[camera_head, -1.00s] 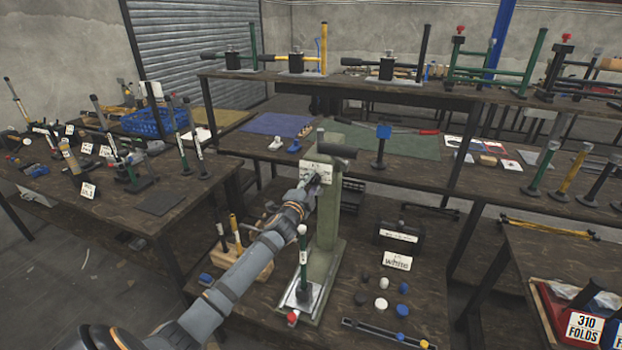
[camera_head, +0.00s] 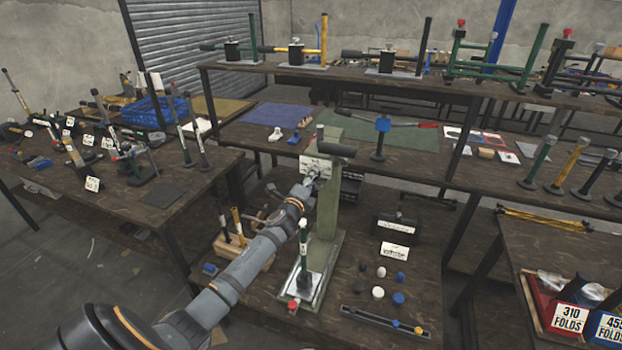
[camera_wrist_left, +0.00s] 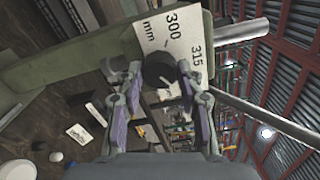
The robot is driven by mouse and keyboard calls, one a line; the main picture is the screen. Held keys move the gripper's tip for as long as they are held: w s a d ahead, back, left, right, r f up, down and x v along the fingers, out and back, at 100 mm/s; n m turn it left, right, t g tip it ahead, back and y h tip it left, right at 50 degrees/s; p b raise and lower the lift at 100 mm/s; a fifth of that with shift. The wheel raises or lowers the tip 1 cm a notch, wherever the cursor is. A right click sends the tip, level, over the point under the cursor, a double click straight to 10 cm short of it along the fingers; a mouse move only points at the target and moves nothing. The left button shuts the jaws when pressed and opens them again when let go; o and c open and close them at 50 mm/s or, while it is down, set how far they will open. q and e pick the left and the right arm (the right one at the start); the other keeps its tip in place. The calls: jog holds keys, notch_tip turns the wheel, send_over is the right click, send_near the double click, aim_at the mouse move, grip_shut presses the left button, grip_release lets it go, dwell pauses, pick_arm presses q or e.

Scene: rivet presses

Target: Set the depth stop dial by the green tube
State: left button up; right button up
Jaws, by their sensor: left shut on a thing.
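The pale green press (camera_head: 326,220) stands on the middle table with a white scale plate (camera_head: 316,163) near its top. In the left wrist view the plate (camera_wrist_left: 172,38) reads "300 mm" and "315". A dark round dial (camera_wrist_left: 158,68) sits at the plate's lower edge. My left gripper (camera_head: 313,177) is at the plate, its fingers (camera_wrist_left: 158,84) on both sides of the dial and shut on it. The green tube (camera_head: 303,246) with a white top stands upright at the foot of the press. My right gripper is not in view.
Small black, white and blue caps (camera_head: 378,293) lie right of the press, near a card (camera_head: 394,251). A wooden block with tools (camera_head: 243,250) stands behind my left forearm. Racks of presses fill the shelf (camera_head: 350,78) behind.

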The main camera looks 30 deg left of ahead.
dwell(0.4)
pick_arm(q)
jog(key=o, duration=1.2)
jog(key=shift+s, duration=0.1)
jog(key=v, duration=1.2)
jog(key=shift+f, duration=0.1)
